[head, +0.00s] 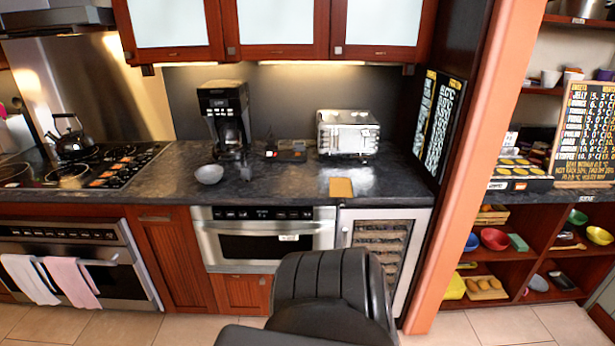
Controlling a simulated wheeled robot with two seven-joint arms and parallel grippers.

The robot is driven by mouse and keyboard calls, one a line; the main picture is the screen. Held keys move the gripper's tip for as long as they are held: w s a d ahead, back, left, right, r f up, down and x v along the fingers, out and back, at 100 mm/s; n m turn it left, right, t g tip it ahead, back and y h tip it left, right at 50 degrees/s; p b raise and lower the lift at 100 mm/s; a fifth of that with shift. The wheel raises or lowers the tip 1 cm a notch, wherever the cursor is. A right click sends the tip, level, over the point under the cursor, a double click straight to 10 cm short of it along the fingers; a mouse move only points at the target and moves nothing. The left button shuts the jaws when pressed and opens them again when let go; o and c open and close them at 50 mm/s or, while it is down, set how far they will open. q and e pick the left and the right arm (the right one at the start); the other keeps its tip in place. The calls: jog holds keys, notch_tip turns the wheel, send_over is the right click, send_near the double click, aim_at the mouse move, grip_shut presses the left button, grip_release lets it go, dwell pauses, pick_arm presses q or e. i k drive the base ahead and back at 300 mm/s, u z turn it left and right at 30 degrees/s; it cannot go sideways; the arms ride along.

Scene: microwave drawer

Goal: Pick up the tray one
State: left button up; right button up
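No object in the head view can be surely told as tray one. A flat yellow-tan square piece (341,187) lies at the front edge of the dark counter, below the silver toaster; I cannot tell whether it is a tray. A dark flat tray-like holder with yellow items (516,168) stands on the right shelf unit's top. Neither of my grippers shows. A black rounded part, seemingly my own, hides some of the floor and lower cabinet front at bottom centre.
The dark counter (290,182) holds a grey bowl (209,174), a black coffee maker (226,118) and a silver toaster oven (347,134). Below is a microwave drawer (265,242), shut. An orange post (452,165) separates the counter from the shelves. Floor shows at lower left and right.

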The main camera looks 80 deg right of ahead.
aim_at(340, 187)
jog(key=z, duration=0.3)
jog(key=i, duration=0.9)
jog(key=z, duration=1.55)
jog(key=i, duration=0.75)
jog(key=z, duration=0.75)
